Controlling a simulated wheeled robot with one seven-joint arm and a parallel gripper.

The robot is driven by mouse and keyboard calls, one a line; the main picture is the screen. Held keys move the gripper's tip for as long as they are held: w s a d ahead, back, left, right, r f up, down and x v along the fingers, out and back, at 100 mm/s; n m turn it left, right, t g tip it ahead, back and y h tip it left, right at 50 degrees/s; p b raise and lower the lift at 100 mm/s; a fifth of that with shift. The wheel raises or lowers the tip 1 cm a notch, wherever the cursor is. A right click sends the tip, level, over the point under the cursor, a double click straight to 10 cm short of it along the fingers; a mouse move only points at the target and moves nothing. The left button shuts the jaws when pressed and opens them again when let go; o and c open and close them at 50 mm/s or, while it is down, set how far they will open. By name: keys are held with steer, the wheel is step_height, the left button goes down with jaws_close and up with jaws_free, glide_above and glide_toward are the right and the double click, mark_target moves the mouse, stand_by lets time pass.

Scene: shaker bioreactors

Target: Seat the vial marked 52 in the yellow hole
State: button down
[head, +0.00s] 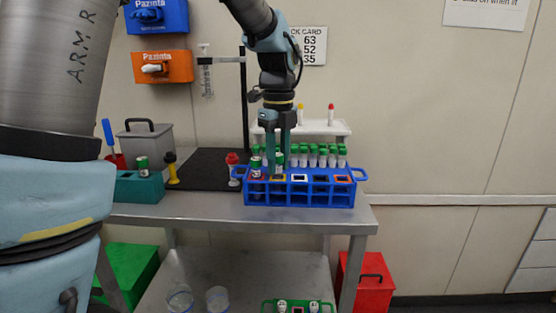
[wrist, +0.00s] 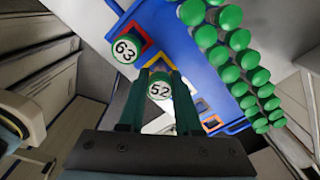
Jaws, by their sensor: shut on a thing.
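The vial marked 52 (wrist: 160,90) has a green cap with a white label and sits between the fingers of my gripper (wrist: 160,100). In the head view my gripper (head: 279,150) points down over the left part of the blue rack (head: 300,198), shut on this vial (head: 279,160). The yellow hole (head: 278,178) is directly below the vial; its yellow edge shows beside the fingers in the wrist view (wrist: 151,62). I cannot tell whether the vial's lower end is inside the hole. A vial marked 63 (wrist: 125,50) stands in the red-edged hole beside it.
Several green-capped vials (head: 314,155) stand close behind the rack. A red-capped item (head: 232,160) stands just left of it. A teal block (head: 139,187) holds another green-capped vial. A clamp stand (head: 244,110) rises behind, left of my arm.

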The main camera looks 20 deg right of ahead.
steer(key=shift+f, duration=0.55)
steer(key=c, duration=0.5)
jaws_free()
step_height(320, 180, up, 11)
steer(key=shift+f+b, duration=0.1)
steer(key=shift+b, duration=0.4)
